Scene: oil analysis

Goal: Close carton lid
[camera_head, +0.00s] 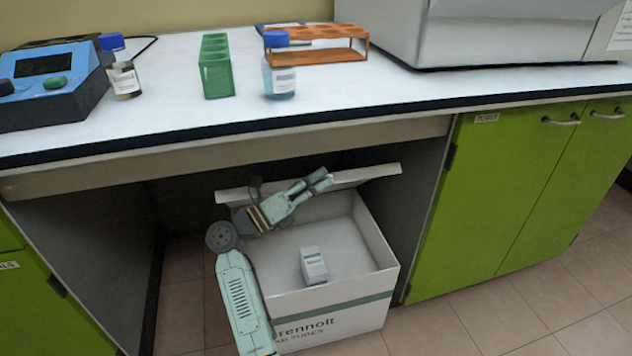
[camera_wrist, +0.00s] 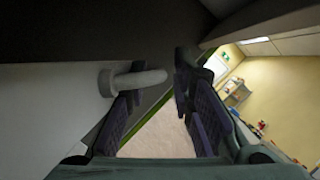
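The white carton (camera_head: 345,312) stands on the floor in the space under the bench, with a green stripe and printing on its front. Its lid (camera_head: 368,175) is up at the back edge, tilted, with the carton's top open. A small white labelled box (camera_head: 314,266) sits inside the carton. My gripper (camera_head: 324,181) is above the carton's back part, in front of the lid and overlapping it in the head view; I cannot tell whether they touch.
The bench top (camera_head: 180,95) overhangs just above the lid. Green cabinet doors (camera_head: 510,190) close off the right side, and a dark panel (camera_head: 95,265) stands at left. A green rack (camera_head: 216,68), an orange rack (camera_head: 335,52) and blue-capped bottles (camera_head: 280,80) stand on the bench.

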